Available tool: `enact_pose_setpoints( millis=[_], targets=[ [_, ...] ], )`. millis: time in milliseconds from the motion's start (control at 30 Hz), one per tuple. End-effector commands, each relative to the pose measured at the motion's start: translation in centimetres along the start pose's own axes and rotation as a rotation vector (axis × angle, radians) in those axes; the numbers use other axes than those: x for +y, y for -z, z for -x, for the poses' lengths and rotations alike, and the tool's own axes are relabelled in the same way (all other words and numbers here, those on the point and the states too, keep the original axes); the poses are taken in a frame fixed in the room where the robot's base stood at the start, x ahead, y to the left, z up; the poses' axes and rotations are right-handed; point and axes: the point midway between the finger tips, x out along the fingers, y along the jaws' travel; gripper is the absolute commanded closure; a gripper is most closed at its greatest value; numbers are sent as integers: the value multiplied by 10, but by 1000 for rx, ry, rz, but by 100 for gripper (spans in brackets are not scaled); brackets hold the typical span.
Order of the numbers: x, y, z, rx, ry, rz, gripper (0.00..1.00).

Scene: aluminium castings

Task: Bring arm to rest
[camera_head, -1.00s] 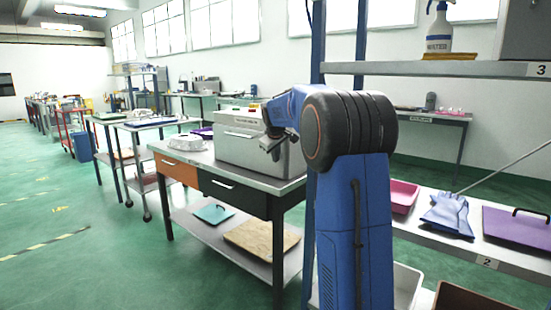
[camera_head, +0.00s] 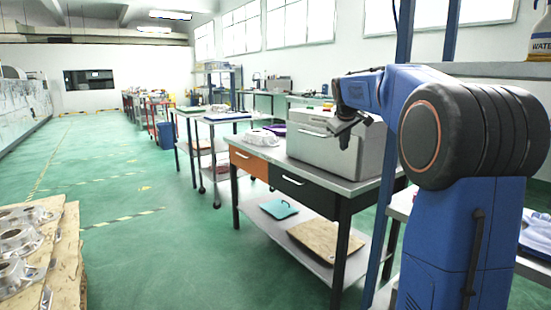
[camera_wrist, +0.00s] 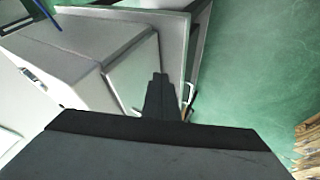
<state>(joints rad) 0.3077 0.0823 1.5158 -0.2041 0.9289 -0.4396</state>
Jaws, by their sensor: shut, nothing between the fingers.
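My blue arm with its black joint stands at the right of the head view and reaches left. My gripper (camera_head: 343,133) is at its end, shut and empty, pointing down in front of the grey metal box on the workbench in that picture. In the wrist view the dark gripper (camera_wrist: 160,82) shows its fingers together, with nothing between them. Behind them are grey box-like surfaces and green floor.
The workbench (camera_head: 330,173) has an orange and a black drawer; the grey box (camera_head: 310,150) stands on it. Its lower shelf bears a teal tray (camera_head: 279,210) and a brown board (camera_head: 325,242). A wooden pallet (camera_head: 70,262) with metal castings (camera_head: 22,235) stands at left. The green floor between is clear.

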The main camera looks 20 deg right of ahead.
Motion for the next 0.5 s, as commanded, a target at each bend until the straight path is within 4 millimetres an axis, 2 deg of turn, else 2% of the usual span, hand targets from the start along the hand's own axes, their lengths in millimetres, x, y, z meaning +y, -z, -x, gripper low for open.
enact_pose_setpoints(
  millis=[133, 233, 367, 500],
  targets=[
    [-5, -3, 4, 1, 4, -3, 100],
    [-20, -13, 16, 3, 17, -11, 100],
    [-55, -37, 40, 5, 48, -33, 100],
    [-96, -72, 66, 3, 87, -62, 100]
  ],
)
